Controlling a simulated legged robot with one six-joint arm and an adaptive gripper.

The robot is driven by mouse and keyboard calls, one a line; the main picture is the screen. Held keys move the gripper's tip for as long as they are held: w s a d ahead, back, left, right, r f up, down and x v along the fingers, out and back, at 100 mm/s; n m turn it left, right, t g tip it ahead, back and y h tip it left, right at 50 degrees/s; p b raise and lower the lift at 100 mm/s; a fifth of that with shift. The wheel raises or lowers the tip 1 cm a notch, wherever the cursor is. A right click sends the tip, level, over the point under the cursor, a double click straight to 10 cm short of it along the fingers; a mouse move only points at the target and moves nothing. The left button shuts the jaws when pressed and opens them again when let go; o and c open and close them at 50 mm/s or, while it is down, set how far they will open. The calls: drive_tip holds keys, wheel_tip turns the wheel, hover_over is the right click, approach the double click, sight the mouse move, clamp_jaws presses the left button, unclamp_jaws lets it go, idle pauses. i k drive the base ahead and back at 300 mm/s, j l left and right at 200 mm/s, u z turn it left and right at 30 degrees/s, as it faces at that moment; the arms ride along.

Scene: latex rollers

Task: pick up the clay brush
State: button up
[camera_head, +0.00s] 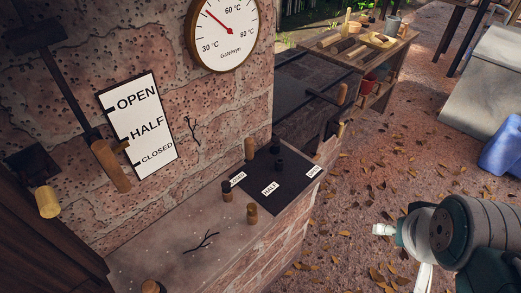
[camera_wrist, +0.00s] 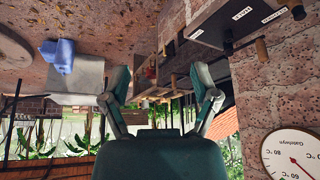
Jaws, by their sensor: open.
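I cannot pick out the clay brush for certain in either view. A wooden work table (camera_head: 347,62) at the back of the head view carries several small tools and pots, too small to tell apart. My gripper (camera_wrist: 160,70) shows in the wrist view with its two teal fingers spread apart and nothing between them. In the head view my arm is at the lower right, well apart from the table and in front of it.
A brick kiln with a dial gauge (camera_head: 223,32), an OPEN/HALF/CLOSED sign (camera_head: 141,124) and a dark plate (camera_head: 274,180) with wooden-handled pegs fills the left. A grey block (camera_head: 485,90) and blue object (camera_head: 503,147) stand right. Leaf-strewn ground (camera_head: 400,150) between is clear.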

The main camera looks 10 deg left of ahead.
sight(348, 12)
drive_tip(key=i+l+z, duration=0.4)
drive_tip(key=i, duration=0.45)
drive_tip(key=i+z, duration=0.35)
drive_tip(key=i, duration=0.55)
drive_tip(key=i+l+u, duration=0.1)
drive_tip(key=i+u, duration=0.35)
drive_tip(key=i+l+u, duration=1.3)
